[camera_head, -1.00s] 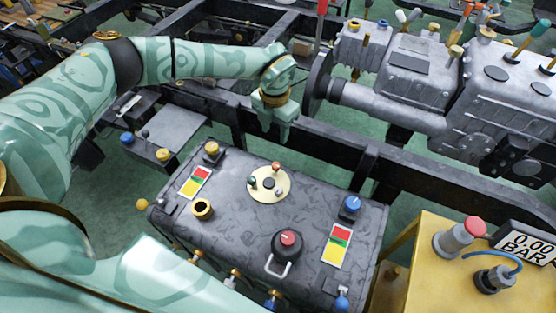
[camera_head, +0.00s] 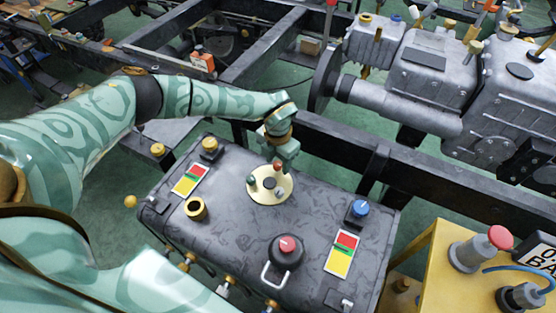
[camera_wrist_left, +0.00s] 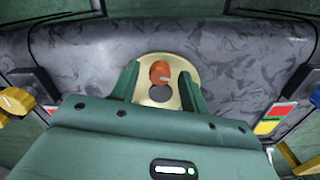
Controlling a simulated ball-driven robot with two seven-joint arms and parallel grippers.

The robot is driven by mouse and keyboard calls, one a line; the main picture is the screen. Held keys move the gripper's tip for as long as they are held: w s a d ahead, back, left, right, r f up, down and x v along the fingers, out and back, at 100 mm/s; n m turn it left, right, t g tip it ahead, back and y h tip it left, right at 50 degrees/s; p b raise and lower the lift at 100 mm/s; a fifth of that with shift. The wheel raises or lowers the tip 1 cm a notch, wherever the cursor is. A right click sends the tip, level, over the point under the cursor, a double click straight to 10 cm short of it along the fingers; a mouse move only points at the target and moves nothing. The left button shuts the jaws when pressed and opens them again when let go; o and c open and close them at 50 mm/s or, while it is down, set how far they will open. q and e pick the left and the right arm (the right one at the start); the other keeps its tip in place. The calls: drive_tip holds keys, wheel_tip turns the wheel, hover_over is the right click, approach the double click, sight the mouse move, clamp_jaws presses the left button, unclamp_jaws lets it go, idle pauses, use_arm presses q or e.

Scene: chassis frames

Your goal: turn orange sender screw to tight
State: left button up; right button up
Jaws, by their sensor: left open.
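The orange screw (camera_head: 278,167) sits at the far edge of a cream round sender plate (camera_head: 258,195) on top of a dark grey tank (camera_head: 225,240). In the left wrist view the orange screw (camera_wrist_left: 159,72) has a pale mark on its head and lies between the two green fingers. My left gripper (camera_head: 284,156) points down just above and behind the screw, with its fingers open. I cannot tell whether a finger touches the screw. My right gripper is not in view.
A red-topped cap with a handle (camera_head: 287,250), a brass filler neck (camera_head: 196,209) and a blue knob (camera_head: 359,209) stand on the tank. A dark chassis rail (camera_head: 340,148) runs behind it. A yellow stand (camera_head: 425,250) is at right.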

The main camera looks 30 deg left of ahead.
use_arm(q)
clamp_jaws()
drive_tip(key=shift+m, duration=0.3)
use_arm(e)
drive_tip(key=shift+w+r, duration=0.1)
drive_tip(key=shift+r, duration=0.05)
use_arm(q)
drive_tip(key=shift+r+m+p, duration=0.15)
drive_tip(key=shift+m+p, duration=0.6)
drive_tip(key=shift+m, duration=0.45)
drive_tip(key=m+p, duration=0.1)
drive_tip(key=m, duration=0.2)
drive_tip(key=shift+m, duration=0.4)
drive_tip(key=m, duration=0.4)
drive_tip(key=shift+p, duration=0.3)
drive_tip(key=shift+m, duration=2.1)
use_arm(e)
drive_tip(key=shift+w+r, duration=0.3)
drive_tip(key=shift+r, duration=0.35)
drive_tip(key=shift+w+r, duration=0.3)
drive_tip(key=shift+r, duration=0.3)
